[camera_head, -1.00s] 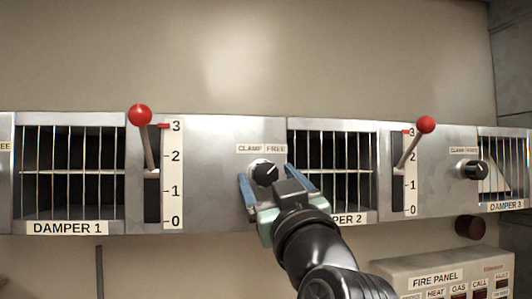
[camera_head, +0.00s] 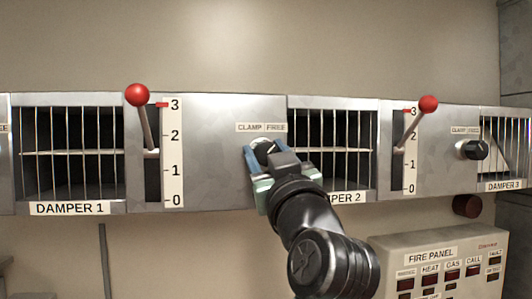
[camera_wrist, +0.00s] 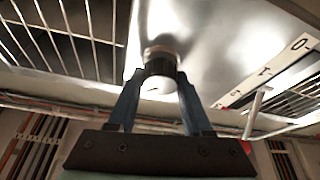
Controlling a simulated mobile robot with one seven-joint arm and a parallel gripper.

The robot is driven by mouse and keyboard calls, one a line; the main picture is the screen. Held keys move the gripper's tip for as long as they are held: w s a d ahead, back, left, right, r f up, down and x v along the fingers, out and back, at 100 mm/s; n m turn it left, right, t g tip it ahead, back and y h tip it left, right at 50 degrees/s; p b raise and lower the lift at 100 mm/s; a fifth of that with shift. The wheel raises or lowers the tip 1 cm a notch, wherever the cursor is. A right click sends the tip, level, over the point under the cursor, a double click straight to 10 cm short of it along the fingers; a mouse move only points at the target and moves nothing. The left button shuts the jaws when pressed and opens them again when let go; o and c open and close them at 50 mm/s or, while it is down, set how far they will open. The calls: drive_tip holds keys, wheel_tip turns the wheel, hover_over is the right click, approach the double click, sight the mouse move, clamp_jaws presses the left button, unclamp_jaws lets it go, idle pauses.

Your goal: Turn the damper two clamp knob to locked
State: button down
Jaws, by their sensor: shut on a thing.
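A black clamp knob (camera_head: 264,147) with a white pointer line sits under a CLAMP / FREE label (camera_head: 262,128), between a red-balled lever and the DAMPER 2 vent. Its pointer seems to lean up and right, toward FREE; my gripper hides its lower part. My gripper (camera_head: 272,156) reaches it from below right, with its blue fingers on either side. In the wrist view the knob (camera_wrist: 160,68) sits between the two fingertips, and my gripper (camera_wrist: 160,84) is shut on it. Another clamp knob (camera_head: 474,150), left of the DAMPER 3 vent, stands free.
Red-balled levers (camera_head: 138,95) and (camera_head: 428,104) stand out from slots beside 0-to-3 scales, both raised toward 3. Barred vents (camera_head: 70,152) and (camera_head: 336,140) flank the gripped knob. A fire panel (camera_head: 432,258) juts out at lower right, near my arm.

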drive_tip(key=shift+f+n+b, duration=0.15)
drive_tip(key=shift+n+b, duration=0.25)
drive_tip(key=shift+b, duration=0.05)
drive_tip(key=n+b, duration=0.1)
drive_tip(key=n+g+y+b, duration=0.1)
drive_tip(key=n+b, duration=0.1)
drive_tip(key=shift+d+f+n+y, duration=0.1)
drive_tip(key=shift+d+n+y, duration=0.05)
drive_tip(key=shift+n+y, duration=0.15)
drive_tip(key=n+g+y+b, duration=0.1)
drive_tip(key=n, duration=0.2)
drive_tip(key=n+g+y+b, duration=0.1)
drive_tip(key=n, duration=0.2)
drive_tip(key=n+g, duration=0.1)
drive_tip(key=n, duration=0.3)
drive_tip(key=n+g, duration=0.1)
drive_tip(key=n, duration=0.1)
drive_tip(key=shift+r+g+y+p, duration=0.3)
drive_tip(key=shift+r+p, duration=0.05)
drive_tip(key=shift+p, duration=0.05)
drive_tip(key=n+p, duration=0.1)
drive_tip(key=n, duration=0.1)
drive_tip(key=n+g+h+p, duration=0.1)
drive_tip(key=n, duration=0.1)
drive_tip(key=shift+f+n+g, duration=0.15)
drive_tip(key=shift+n+g, duration=0.15)
drive_tip(key=shift+c, duration=1.7)
unclamp_jaws()
drive_tip(key=shift+a, duration=0.2)
